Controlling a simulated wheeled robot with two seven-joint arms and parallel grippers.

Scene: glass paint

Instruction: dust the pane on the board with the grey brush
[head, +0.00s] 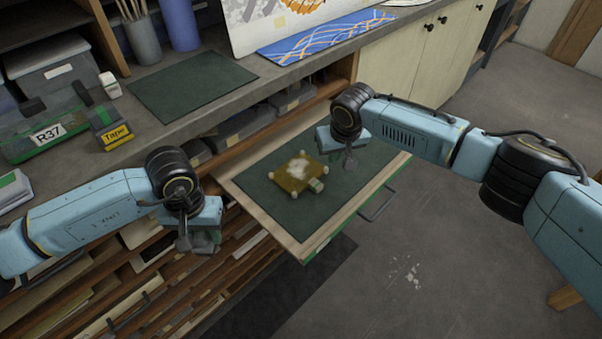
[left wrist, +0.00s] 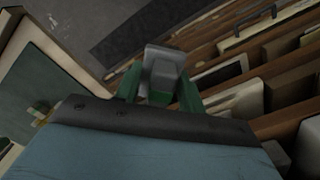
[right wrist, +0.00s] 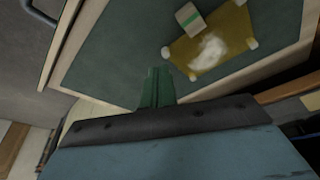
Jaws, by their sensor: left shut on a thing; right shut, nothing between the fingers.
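The amber pane (head: 296,173) lies on the green-topped pull-out board (head: 233,189), with white dust on its middle and pale knobs at its corners. The pane also shows in the right wrist view (right wrist: 222,40). My left gripper (head: 190,243) is left of the board, over the shelf front. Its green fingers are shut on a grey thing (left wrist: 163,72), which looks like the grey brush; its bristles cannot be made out. My right gripper (head: 348,158) is shut and empty above the board, to the right of the pane.
A small pale block with a green stripe (head: 316,185) sits at the pane's near right corner. The worktop holds a green mat (head: 192,84), a yellow tape box (head: 110,130), a green case (head: 48,134) and a brush pot (head: 141,38). Slotted shelves lie below my left arm.

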